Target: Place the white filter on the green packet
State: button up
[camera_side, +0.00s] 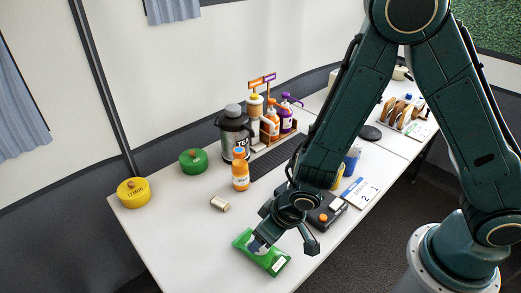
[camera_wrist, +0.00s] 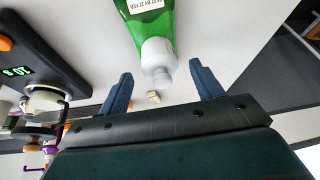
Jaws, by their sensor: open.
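The green packet (camera_side: 242,240) lies on the near edge of the white table, and it also shows at the top of the wrist view (camera_wrist: 137,35). The white filter (camera_wrist: 157,54), a short cylinder with a narrower end, overlaps the end of the packet in the wrist view and appears to lie on it. My gripper (camera_side: 258,243) is low over the packet in the side view and partly hides it. In the wrist view its two blue fingers (camera_wrist: 160,71) are apart, with the filter just beyond the gap between their tips, not gripped.
A black scale (camera_wrist: 42,58) stands beside the packet. The table left of the packet is clear.

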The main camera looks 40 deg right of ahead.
jog(key=v, duration=0.8)
dwell(0.4)
jog(key=shift+d+r, duration=0.1)
jog(key=shift+r, duration=0.05)
dwell(0.3)
jog(key=s+d+r+m, duration=0.1)
jog(key=s+d+r, duration=0.1)
jog(key=d+r, duration=1.05)
jog(key=s+d+r+t+h, duration=0.1)
jog(key=s+d+r, duration=0.4)
jog(key=s+r, duration=0.4)
jog(key=shift+s+m, duration=0.3)
jog(key=shift+s, duration=0.55)
